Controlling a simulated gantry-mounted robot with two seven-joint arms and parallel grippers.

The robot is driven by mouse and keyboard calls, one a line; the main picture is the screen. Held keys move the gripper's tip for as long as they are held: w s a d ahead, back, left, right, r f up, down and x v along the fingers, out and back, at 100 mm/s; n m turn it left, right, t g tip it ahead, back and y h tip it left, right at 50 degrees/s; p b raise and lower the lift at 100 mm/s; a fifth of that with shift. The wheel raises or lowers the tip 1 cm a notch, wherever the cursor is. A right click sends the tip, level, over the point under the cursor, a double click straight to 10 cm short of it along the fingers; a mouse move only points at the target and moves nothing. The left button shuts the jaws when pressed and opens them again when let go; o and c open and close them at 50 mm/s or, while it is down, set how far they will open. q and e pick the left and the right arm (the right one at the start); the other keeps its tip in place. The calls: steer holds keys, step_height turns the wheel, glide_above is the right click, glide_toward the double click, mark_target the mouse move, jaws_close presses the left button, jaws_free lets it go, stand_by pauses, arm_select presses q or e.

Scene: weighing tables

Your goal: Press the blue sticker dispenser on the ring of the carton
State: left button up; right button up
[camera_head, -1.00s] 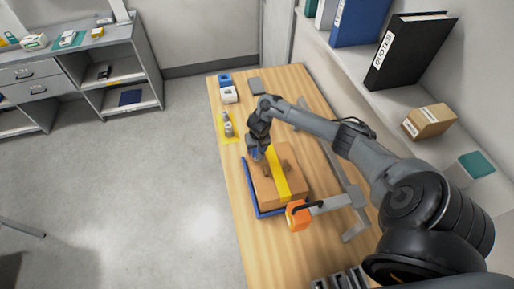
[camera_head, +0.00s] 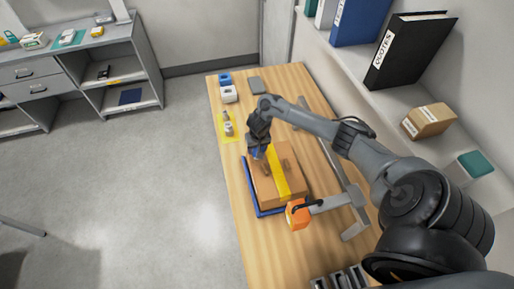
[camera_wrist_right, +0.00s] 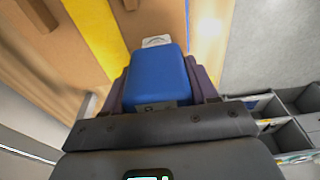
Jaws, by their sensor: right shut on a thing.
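The carton (camera_head: 284,190) is a brown box with a yellow tape band, lying on the wooden table inside a blue-edged frame. My right gripper (camera_head: 257,151) is over the carton's far left part, pointing down. It is shut on the blue sticker dispenser (camera_wrist_right: 158,72), which fills the space between the fingers in the right wrist view. A pale tip of the dispenser points at the carton's brown top (camera_wrist_right: 150,14), beside the yellow band (camera_wrist_right: 92,30). I cannot tell whether the tip touches the carton. The ring is not clearly visible. My left gripper is not in view.
An orange device (camera_head: 298,214) on a grey arm stands at the carton's near edge. A yellow mat (camera_head: 229,128) with small items, a white block (camera_head: 229,94) and a blue block (camera_head: 225,79) are at the table's far left. A shelf with binders (camera_head: 405,45) flanks the right.

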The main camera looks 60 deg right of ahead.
steer(key=shift+f, duration=0.25)
steer(key=shift+f, duration=0.3)
stand_by(0.4)
stand_by(0.7)
stand_by(0.9)
steer(key=shift+f, duration=0.1)
stand_by(0.5)
steer(key=shift+p, duration=0.3)
